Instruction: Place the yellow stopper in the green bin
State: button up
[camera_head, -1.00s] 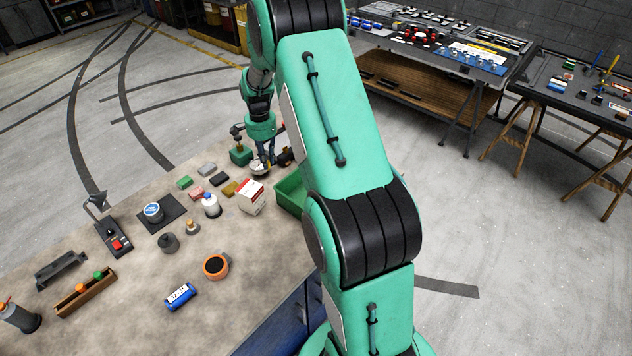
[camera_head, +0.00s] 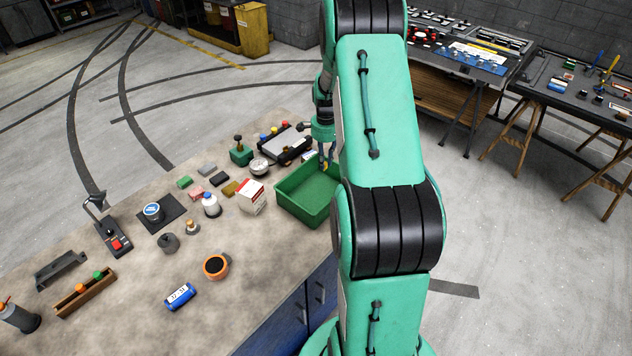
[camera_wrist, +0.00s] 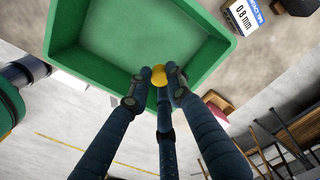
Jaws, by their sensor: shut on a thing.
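The green bin (camera_head: 284,207) stands on the table at its right side, and its inside looks empty. My gripper (camera_head: 326,163) is over the far right part of the bin, pointing down. It is shut on the yellow stopper (camera_head: 325,167), a small rounded yellow piece. In the wrist view the stopper (camera_wrist: 159,76) sits between my fingertips (camera_wrist: 158,84), in front of the bin's rim (camera_wrist: 110,77). The bin floor shows beyond it. How high the stopper is above the floor is hard to tell.
A white and red box (camera_head: 252,197) stands close to the bin's left side. A metal bowl (camera_head: 259,166) and a dark device with coloured knobs (camera_head: 285,145) are behind it.

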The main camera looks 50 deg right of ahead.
jog(key=shift+f, duration=0.5)
send_over(324, 190)
jog(key=shift+f, duration=3.1)
jog(key=shift+f, duration=1.9)
jog(key=shift+f, duration=0.1)
jog(key=o, duration=0.8)
